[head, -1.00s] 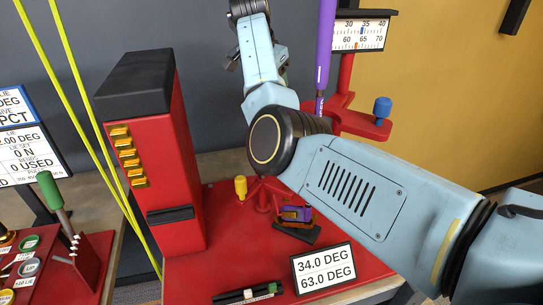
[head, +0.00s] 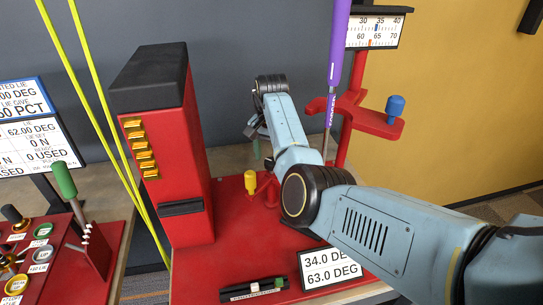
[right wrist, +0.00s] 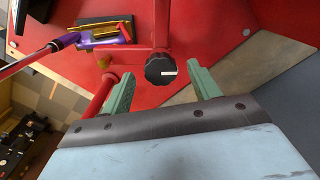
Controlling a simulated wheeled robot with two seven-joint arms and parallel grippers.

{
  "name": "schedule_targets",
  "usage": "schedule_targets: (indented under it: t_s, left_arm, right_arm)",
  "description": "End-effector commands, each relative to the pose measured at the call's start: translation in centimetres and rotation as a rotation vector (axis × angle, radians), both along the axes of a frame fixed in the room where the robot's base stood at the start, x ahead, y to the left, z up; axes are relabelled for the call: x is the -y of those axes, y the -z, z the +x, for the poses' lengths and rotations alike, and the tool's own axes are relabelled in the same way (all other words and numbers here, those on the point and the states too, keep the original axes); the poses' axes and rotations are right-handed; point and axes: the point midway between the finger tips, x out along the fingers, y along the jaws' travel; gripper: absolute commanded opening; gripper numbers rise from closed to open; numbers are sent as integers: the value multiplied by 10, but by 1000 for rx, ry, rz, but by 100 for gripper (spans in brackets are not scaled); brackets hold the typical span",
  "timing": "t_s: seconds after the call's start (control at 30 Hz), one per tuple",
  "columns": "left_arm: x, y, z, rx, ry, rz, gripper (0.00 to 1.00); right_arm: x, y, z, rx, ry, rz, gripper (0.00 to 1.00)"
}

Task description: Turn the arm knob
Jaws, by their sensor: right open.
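A round black knob (right wrist: 160,68) with a white mark sits by a red post in the right wrist view. My right gripper (right wrist: 162,84) is open, its two green fingers either side of the view just short of the knob, with nothing between them. I cannot tell from the frames whether the fingertips touch it. In the head view the right gripper (head: 256,147) hangs behind my bent arm, and the black knob is hidden. A blue knob (head: 395,105) stands on a red arm at right, and a yellow knob (head: 250,182) stands on the red base. My left gripper is out of view.
A purple club shaft (head: 338,55) rises by the red scale stand. The purple clubhead (right wrist: 102,32) lies in a holder in the right wrist view. A tall red cabinet (head: 165,120) stands left. An angle display (head: 330,268) stands at the front.

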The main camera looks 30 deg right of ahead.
Motion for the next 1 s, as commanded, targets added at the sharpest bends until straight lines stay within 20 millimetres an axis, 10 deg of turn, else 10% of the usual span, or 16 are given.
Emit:
schedule_targets:
  t_s: [0.43,0.8,1.0]
  left_arm:
    - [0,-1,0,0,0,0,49]
    - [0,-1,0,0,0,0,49]
    - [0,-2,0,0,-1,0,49]
  right_arm:
    - [0,13,0,1,1,-1,61]
    - [0,13,0,1,1,-1,16]
    - [0,13,0,1,16,-1,16]
